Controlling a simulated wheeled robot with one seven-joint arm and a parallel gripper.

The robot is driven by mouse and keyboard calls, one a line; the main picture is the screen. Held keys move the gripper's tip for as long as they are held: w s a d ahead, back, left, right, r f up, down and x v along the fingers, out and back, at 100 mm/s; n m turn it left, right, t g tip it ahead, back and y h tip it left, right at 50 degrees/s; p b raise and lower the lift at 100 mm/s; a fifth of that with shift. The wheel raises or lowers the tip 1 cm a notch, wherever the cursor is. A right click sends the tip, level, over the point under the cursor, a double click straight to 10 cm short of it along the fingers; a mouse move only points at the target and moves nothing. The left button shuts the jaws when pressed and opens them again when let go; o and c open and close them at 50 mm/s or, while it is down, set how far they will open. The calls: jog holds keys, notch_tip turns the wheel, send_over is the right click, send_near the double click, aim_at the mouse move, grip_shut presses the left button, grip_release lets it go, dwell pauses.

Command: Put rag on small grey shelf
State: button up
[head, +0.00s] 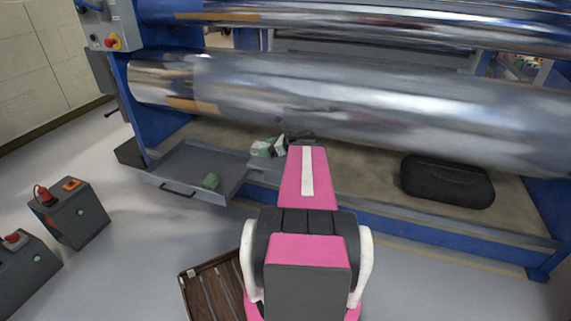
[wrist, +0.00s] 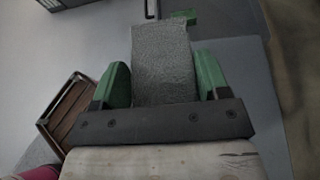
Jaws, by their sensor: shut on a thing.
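The small grey shelf (head: 178,158) is a flat tray with a handle on its front, at the left foot of the roller machine. A green block (head: 211,181) lies on it; it also shows at the top of the wrist view (wrist: 182,18). My gripper (head: 264,149) is near the shelf's right end. In the wrist view, its green fingers (wrist: 160,82) are shut on the rag (wrist: 162,62), a grey, rough-textured piece sticking out past the fingertips. The rag is not clear in the head view. The shelf surface (wrist: 240,68) shows beside the rag; I cannot tell whether they touch.
Large shiny rollers (head: 350,100) span the machine above my arm. A black case (head: 447,182) lies on the machine bed at right. A slatted brown crate (head: 215,290) and dark boxes with red plugs (head: 72,213) stand on the floor. The floor before the shelf is clear.

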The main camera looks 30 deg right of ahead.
jog(key=shift+s+d+f, duration=0.2)
jog(key=shift+d+f, duration=0.1)
jog(key=shift+d, duration=0.2)
jog(key=shift+s+d+f, duration=0.15)
jog(key=shift+d+f, duration=0.1)
jog(key=shift+d, duration=0.25)
jog(key=shift+w+d+f, duration=0.1)
jog(key=shift+d+f, duration=0.05)
jog(key=shift+d, duration=0.15)
jog(key=w+d+f, duration=0.1)
jog(key=d+f, duration=0.1)
jog(key=d, duration=0.1)
jog(key=w+d+f, duration=0.2)
jog(key=d, duration=0.1)
jog(key=w+d+f, duration=0.2)
jog(key=d, duration=0.1)
jog(key=shift+d+f, duration=0.25)
jog(key=shift+d, duration=0.1)
jog(key=shift+d+f, duration=0.15)
jog(key=shift+f, duration=1.95)
jog(key=shift+f, duration=0.15)
jog(key=o, duration=0.9)
